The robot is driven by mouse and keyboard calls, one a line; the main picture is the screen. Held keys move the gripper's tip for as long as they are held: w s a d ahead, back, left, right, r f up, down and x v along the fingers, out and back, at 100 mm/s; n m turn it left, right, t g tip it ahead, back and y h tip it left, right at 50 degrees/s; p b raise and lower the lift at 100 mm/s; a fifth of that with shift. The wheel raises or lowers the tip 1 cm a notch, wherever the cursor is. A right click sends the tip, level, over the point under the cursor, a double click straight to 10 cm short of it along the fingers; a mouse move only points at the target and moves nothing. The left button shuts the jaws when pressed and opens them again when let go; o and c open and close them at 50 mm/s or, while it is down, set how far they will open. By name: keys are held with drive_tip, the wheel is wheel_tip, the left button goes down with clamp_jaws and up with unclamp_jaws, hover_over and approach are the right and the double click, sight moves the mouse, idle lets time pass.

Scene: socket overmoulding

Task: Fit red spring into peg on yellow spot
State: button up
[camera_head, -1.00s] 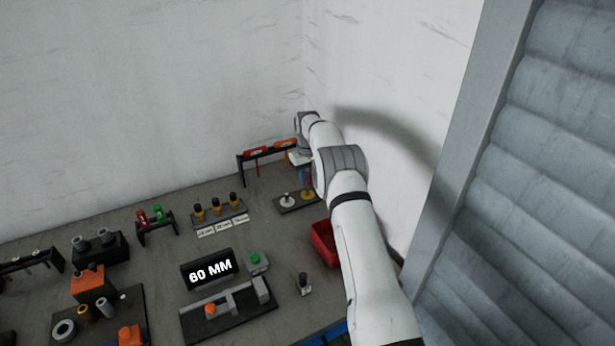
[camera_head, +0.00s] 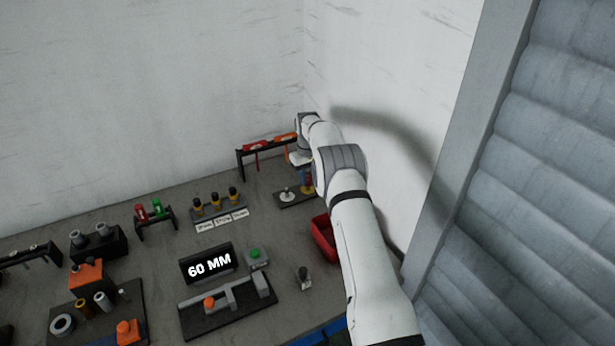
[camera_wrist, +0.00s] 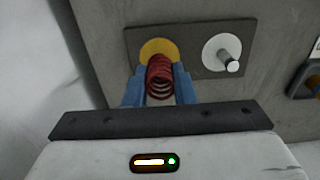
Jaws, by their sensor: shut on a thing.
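The red spring (camera_wrist: 159,80) is between the blue fingers of my gripper (camera_wrist: 159,84) in the wrist view, and the fingers are shut on it. The spring's far end overlaps the yellow spot (camera_wrist: 150,47) on a dark plate (camera_wrist: 190,38). The peg on the yellow spot is hidden behind the spring, so I cannot tell whether the spring is around it. In the head view my arm mostly covers the gripper and the spring; the yellow spot (camera_head: 307,189) shows beside the arm. A white spot (camera_wrist: 222,52) with a metal peg (camera_wrist: 231,66) is to the right on the same plate.
A red bin (camera_head: 323,238) stands in front of the plate, close to my arm. A black rack (camera_head: 266,148) with red and orange tools stands behind. Several black-and-yellow pieces (camera_head: 217,200) stand left of the plate. The wall is close on the right.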

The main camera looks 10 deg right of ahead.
drive_tip(key=shift+f+b, duration=0.5)
drive_tip(key=shift+f, duration=0.4)
drive_tip(key=o, duration=0.9)
drive_tip(key=shift+r+b, duration=0.65)
drive_tip(key=shift+r, duration=3.25)
